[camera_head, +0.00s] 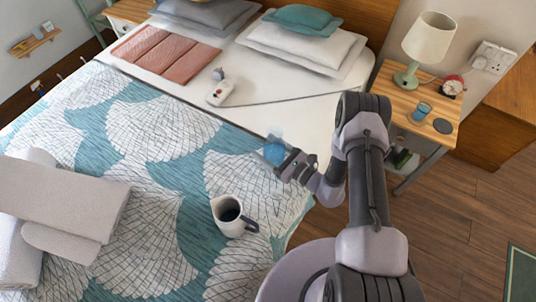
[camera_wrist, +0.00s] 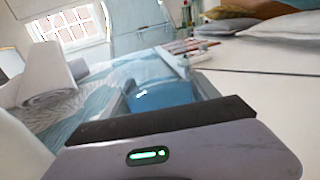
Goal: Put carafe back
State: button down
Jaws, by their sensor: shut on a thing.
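The carafe (camera_head: 274,151) looks like a clear, blue-tinted vessel. My gripper (camera_head: 284,161) is shut on it and holds it over the bed, near the bed's right side. In the wrist view, the blue carafe (camera_wrist: 160,92) shows just beyond the dark edge of my gripper (camera_wrist: 160,112). Its lower part is partly hidden by the gripper. The wooden nightstand (camera_head: 400,104) stands right of the bed, behind my arm. A dark round coaster (camera_head: 442,126) and a small blue glass (camera_head: 422,111) are on its top.
A white jug (camera_head: 232,216) stands on the bed (camera_head: 160,205). A white device (camera_head: 219,93) lies near the pillows. Rolled towels (camera_head: 65,205) lie at left.

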jog(key=shift+f+b, duration=0.65)
jog(key=shift+f, duration=1)
jog(key=shift+f, duration=0.1)
jog(key=shift+f, duration=0.15)
jog(key=shift+c, duration=1)
grip_release()
jog(key=shift+s+d+r, duration=0.15)
jog(key=shift+d+r, duration=0.05)
jog(key=shift+r, duration=0.1)
jog(key=p+v, duration=0.2)
jog(key=v, duration=0.9)
jog(key=shift+p, duration=0.35)
jog(key=shift+s+d, duration=0.2)
jog(key=shift+s, duration=0.1)
